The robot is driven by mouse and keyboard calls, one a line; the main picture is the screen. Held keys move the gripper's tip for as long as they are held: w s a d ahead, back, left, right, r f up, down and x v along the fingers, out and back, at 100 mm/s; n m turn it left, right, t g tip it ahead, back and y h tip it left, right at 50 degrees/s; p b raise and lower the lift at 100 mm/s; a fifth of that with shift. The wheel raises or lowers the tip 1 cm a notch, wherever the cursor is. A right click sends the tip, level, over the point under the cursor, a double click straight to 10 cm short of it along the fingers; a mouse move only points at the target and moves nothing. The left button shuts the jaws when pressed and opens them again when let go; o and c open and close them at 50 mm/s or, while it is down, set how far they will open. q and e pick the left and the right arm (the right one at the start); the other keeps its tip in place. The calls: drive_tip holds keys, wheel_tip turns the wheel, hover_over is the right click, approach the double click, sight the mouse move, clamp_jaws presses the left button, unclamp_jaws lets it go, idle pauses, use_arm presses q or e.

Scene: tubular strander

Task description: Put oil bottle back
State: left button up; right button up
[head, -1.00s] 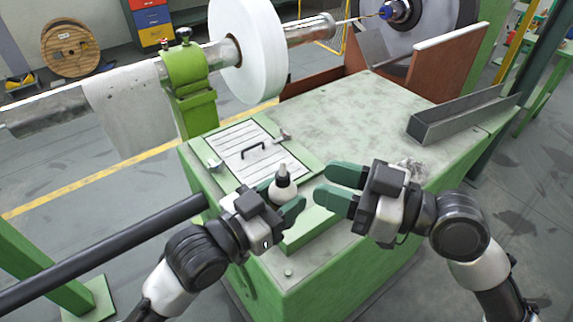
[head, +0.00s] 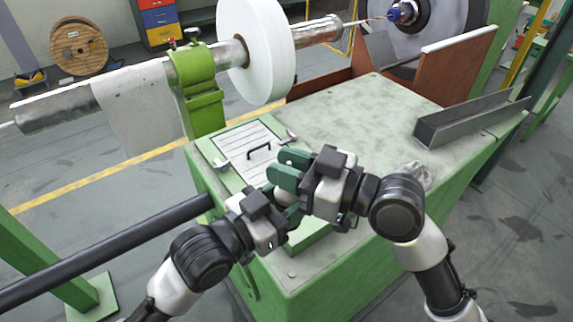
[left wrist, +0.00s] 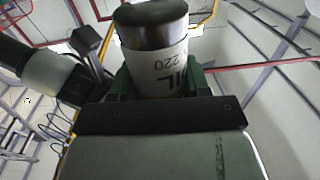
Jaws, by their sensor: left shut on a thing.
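The oil bottle shows in the left wrist view (left wrist: 160,65) as a white body with part of a label reading "220" and a dark end. My left gripper (left wrist: 160,88) is shut on it, with a green finger on each side. In the head view my left gripper (head: 290,203) is over the near left corner of the green cabinet (head: 360,130). The right gripper's two green fingers point left and look apart, close above the left one. Whether they touch the bottle cannot be told.
A panel with a black handle (head: 258,150) lies on the cabinet top, just beyond my grippers. A metal channel (head: 470,120) and a crumpled rag (head: 416,175) lie to the right. A black bar (head: 110,250) crosses at left. The cabinet's middle is clear.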

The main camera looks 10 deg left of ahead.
drive_tip(key=shift+c, duration=1.2)
use_arm(q)
drive_tip(key=o, duration=0.5)
use_arm(e)
clamp_jaws()
use_arm(q)
drive_tip(key=o, duration=0.6)
